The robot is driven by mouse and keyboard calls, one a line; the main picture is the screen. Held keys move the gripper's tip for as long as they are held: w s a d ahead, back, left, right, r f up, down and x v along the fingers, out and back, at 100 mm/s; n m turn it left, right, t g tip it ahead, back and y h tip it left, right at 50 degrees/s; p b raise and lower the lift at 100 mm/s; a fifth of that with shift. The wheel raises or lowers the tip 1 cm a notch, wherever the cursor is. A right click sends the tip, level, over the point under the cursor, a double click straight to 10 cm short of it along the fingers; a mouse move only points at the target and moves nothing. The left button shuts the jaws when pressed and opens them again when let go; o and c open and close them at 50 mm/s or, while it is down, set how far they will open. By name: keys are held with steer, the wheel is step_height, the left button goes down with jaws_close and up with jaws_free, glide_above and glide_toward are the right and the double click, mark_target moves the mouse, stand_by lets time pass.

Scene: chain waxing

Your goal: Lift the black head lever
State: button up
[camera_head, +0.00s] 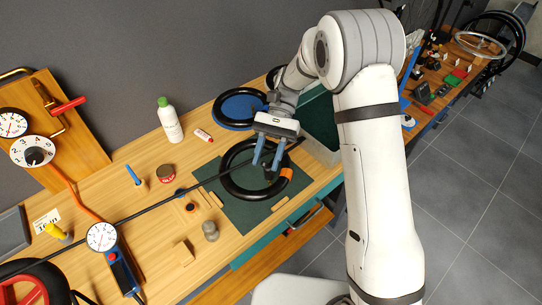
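My gripper (267,165) has two blue fingers pointing down, with a visible gap between them. It is over the far part of a black tire ring (227,178) that lies on a dark green mat (247,218). A small dark part (269,176) shows inside the ring, just below the fingertips; it may be the black head lever, but it is too small to tell. I cannot tell whether the fingers touch it. A long thin black hose or rod (120,219) runs from the lower left towards the ring, passing near the gripper.
A white bottle with a green cap (169,122), a red-topped tin (166,174) and a round gauge (102,237) stand on the wooden bench. A dark green bin (320,125) is behind my arm.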

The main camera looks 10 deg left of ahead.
steer(key=b+v, duration=0.2)
steer(key=v, duration=0.5)
steer(key=shift+w+r, duration=0.2)
steer(key=shift+w, duration=0.15)
steer(key=shift+d, duration=0.1)
steer(key=s+d+r+t, duration=0.6)
steer(key=s+d+t, duration=0.1)
steer(key=d, duration=0.4)
steer(key=s+d+n+t+h+b, duration=0.1)
steer(key=s+d+n+t+h, duration=0.1)
steer(key=s+d+t, duration=0.6)
steer(key=s+d+f, duration=0.1)
steer(key=s+d, duration=0.2)
steer(key=shift+t+b, duration=0.3)
steer(key=shift+b, duration=0.1)
